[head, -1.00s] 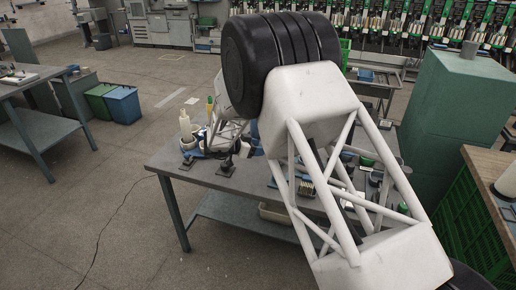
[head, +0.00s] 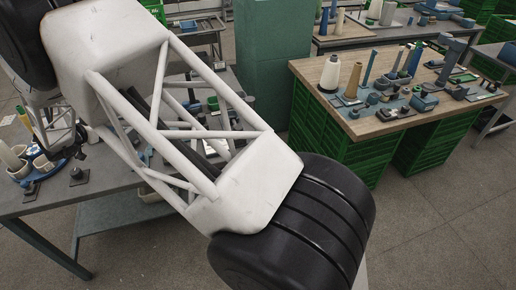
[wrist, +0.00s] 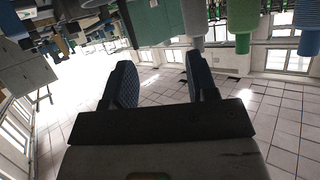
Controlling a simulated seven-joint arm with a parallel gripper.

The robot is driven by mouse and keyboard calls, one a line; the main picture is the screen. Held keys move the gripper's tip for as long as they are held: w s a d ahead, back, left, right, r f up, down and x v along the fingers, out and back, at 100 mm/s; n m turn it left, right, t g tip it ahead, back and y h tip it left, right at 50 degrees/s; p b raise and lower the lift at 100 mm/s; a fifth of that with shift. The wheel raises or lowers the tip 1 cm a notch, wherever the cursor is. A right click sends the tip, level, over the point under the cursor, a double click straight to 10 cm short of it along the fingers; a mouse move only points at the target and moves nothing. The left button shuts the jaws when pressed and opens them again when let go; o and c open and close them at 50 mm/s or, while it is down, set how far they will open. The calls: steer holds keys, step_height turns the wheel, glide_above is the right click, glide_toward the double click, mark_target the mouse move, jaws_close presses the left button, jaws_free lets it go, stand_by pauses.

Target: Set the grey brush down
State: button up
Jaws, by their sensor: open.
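My gripper (wrist: 160,83) shows in the wrist view with its two dark blue ribbed fingers well apart. Nothing shows between the fingers. The wrist picture appears upside down, with the room behind the fingers. I cannot pick out the grey brush for certain in either view. Part of the grey table is hidden behind my arm.
The grey table (head: 110,183) at left holds small pots and dark stands. A wood-topped bench (head: 310,73) on green crates stands at right, with a white cone (head: 329,77), a tan cone (head: 352,82) and several tools. A green cabinet (head: 272,60) stands between. Floor at lower right is clear.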

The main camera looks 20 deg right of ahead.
steer(key=s+d+r+n+t+y, duration=0.15)
steer(key=d+r+y, duration=0.25)
steer(key=d+r, duration=0.5)
steer(key=d+r+n+t+y, duration=0.1)
steer(key=d+r+n+y, duration=0.35)
steer(key=r, duration=0.75)
steer(key=s+d+r+n+g+y, duration=0.1)
steer(key=s+d+r+g+y, duration=0.3)
steer(key=s+d, duration=0.8)
steer(key=s+d+f+g+h, duration=0.1)
steer(key=s+d+g, duration=0.1)
steer(key=s+d, duration=0.5)
steer(key=s+d+f+n+g+h, duration=0.1)
steer(key=s+d, duration=0.6)
steer(key=s, duration=1)
steer(key=s+d+f+g+h, duration=0.2)
steer(key=s+d, duration=0.5)
steer(key=s, duration=0.6)
steer(key=shift+f+g, duration=0.25)
steer(key=shift+g, duration=0.5)
steer(key=shift+o, duration=0.4)
steer(key=shift+h, duration=0.25)
